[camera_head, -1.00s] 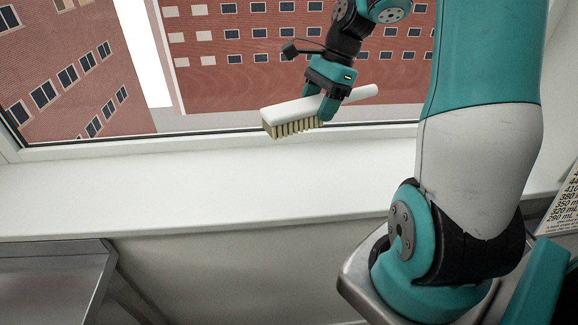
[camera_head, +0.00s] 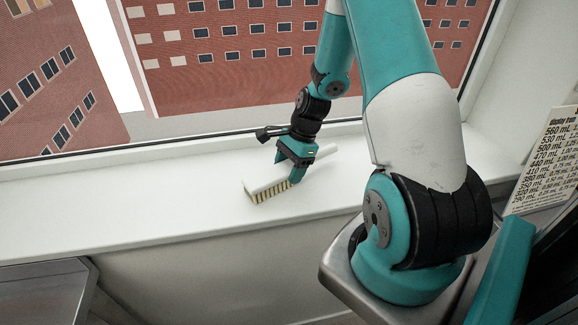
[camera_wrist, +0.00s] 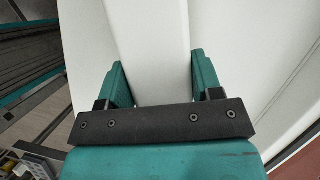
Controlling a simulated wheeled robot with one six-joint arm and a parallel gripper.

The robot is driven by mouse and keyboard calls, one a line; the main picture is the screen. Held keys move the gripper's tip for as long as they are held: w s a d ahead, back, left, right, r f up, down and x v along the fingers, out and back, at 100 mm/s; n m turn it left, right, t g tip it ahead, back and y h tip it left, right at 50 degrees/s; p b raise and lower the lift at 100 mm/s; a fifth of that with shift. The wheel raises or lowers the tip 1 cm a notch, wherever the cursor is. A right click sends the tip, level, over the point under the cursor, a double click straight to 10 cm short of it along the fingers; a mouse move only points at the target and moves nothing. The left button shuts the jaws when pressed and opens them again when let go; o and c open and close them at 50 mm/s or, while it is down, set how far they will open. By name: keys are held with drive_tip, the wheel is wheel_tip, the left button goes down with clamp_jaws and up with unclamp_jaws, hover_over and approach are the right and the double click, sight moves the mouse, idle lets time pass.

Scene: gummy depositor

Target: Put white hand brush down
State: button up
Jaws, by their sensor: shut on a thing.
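The white hand brush (camera_head: 268,184) has a white back and handle and pale bristles that point down. It is at the white window sill (camera_head: 130,212), with its bristles at or very near the surface; I cannot tell whether they touch. My gripper (camera_head: 297,174) is shut around the brush near its middle, with the handle sticking out to the right. In the wrist view the white brush (camera_wrist: 150,45) runs between the two teal fingers (camera_wrist: 160,80). The bristles are hidden there.
The sill is clear to the left of the brush. The window (camera_head: 225,60) stands behind it, with brick buildings outside. A metal table (camera_head: 45,285) is at the lower left. A printed volume chart (camera_head: 545,160) is at the right.

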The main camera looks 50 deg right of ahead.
drive_tip(key=shift+f, duration=0.1)
drive_tip(key=o, duration=1)
drive_tip(key=shift+o, duration=0.2)
